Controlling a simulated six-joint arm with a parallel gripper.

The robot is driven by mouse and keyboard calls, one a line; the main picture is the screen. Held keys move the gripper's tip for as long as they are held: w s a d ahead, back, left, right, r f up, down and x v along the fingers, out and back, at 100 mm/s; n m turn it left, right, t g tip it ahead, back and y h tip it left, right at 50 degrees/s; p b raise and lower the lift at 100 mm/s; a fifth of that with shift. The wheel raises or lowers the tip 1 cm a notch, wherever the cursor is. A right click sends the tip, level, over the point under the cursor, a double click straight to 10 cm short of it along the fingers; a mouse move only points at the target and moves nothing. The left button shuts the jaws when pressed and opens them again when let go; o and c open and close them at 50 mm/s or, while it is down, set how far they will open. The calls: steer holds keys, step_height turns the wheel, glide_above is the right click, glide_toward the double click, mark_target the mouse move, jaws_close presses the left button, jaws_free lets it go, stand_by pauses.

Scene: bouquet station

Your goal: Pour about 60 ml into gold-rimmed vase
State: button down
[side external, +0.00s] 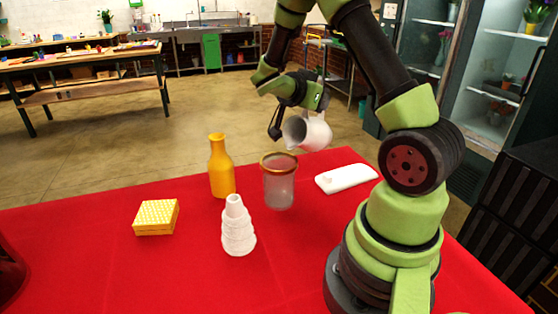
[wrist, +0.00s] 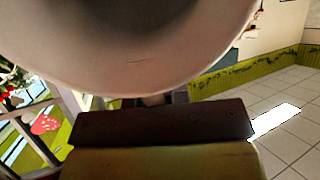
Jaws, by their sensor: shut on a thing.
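The gold-rimmed vase (side external: 279,187) is a translucent greyish glass with a gold band at its top, standing upright on the red table. My gripper (side external: 316,112) is shut on a white pitcher (side external: 308,132), above and slightly right of the vase. The pitcher is tilted, its mouth facing left and toward the camera, clear of the vase's rim. No stream of liquid shows. In the wrist view the pitcher's pale, rounded body (wrist: 150,70) fills the top, close against my gripper (wrist: 152,99). The liquid level inside either vessel cannot be told.
A yellow bottle (side external: 221,168) stands left of the vase, and a white ribbed vase (side external: 238,230) stands in front-left. A yellow block (side external: 156,217) lies further left. A white flat item (side external: 346,179) lies right of the vase.

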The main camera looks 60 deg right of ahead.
steer(key=shift+w+a+r+h, duration=0.1)
steer(key=shift+a+r+h, duration=0.1)
steer(key=shift+a+h, duration=0.1)
steer(key=shift+w+a+r+h, duration=0.1)
steer(key=shift+a+r+h, duration=0.25)
steer(key=shift+r+h, duration=0.05)
stand_by(1.3)
steer(key=shift+w+a+r+h, duration=0.2)
steer(key=shift+a+h, duration=0.1)
steer(key=shift+a, duration=0.1)
stand_by(0.3)
steer(key=shift+g, duration=0.4)
steer(key=d+f+y, duration=0.1)
steer(key=s+d+f+t+y, duration=0.1)
steer(key=y, duration=0.1)
steer(key=shift+d+f, duration=0.2)
steer(key=shift+d, duration=0.15)
steer(key=shift+s+d+f+t+y, duration=0.15)
steer(key=shift+d+f+t+y, duration=0.2)
steer(key=shift+f+y, duration=0.35)
steer(key=shift+s+d+f+t+y, duration=0.15)
steer(key=shift+d+f+t+y, duration=0.1)
steer(key=shift+d+f+y, duration=0.3)
steer(key=shift+f+y, duration=0.1)
steer(key=shift+y, duration=0.15)
steer(key=shift+d, duration=0.1)
stand_by(0.3)
